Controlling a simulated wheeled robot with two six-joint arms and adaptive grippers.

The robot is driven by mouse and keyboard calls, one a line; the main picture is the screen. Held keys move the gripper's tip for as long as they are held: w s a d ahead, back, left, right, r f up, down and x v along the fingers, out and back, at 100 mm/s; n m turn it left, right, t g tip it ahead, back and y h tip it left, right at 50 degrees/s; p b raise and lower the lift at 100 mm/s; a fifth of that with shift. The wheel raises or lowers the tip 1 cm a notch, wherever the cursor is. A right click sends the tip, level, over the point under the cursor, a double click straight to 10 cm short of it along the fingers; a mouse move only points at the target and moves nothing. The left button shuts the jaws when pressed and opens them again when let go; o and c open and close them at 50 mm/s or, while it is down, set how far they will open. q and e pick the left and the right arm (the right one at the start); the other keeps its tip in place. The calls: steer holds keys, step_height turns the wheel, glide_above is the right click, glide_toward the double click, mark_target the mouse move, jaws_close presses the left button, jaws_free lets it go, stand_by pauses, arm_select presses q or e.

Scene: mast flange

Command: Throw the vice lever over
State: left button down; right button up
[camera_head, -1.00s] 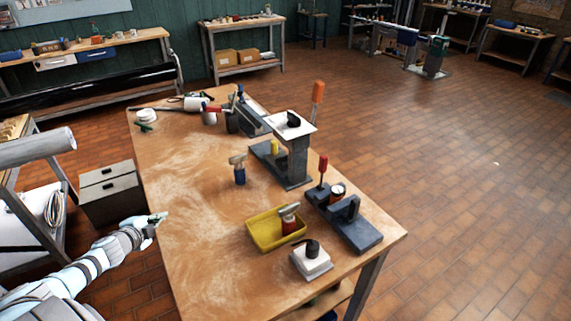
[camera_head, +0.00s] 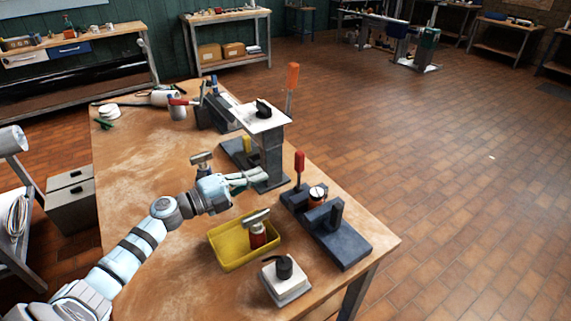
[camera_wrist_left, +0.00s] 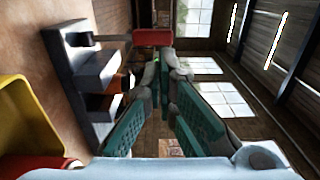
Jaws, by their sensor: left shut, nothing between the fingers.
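The vice (camera_head: 340,240) is a dark grey block with two upright jaws near the right edge of the bench. Its lever (camera_head: 299,162) has a red handle and stands upright at the vice's far end. A round orange-brown part with a pale top (camera_head: 317,195) sits between the jaws. My left gripper (camera_head: 266,178) is shut and empty above the bench, left of the lever and apart from it in the head view. In the left wrist view the teal fingers (camera_wrist_left: 164,72) reach forward, with the vice (camera_wrist_left: 92,70) and red handle (camera_wrist_left: 152,37) to their left.
A yellow tray (camera_head: 228,262) holding a red-bodied tool (camera_head: 258,232) lies below my left forearm. A white block with a black knob (camera_head: 284,278) is nearer. A grey stand (camera_head: 268,165) with a white plate and a tall orange handle (camera_head: 292,78) rises behind the gripper.

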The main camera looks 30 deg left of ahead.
mark_target(296, 161)
arm_select(q)
steer(key=x, duration=0.9)
steer(key=shift+w+a+f, duration=0.1)
steer(key=shift+a+f, duration=0.1)
steer(key=shift+a, duration=0.05)
steer(key=shift+w+d, duration=0.2)
steer(key=shift+d, duration=0.05)
arm_select(e)
steer(key=shift+w+r, duration=0.4)
arm_select(q)
steer(key=shift+w, duration=0.1)
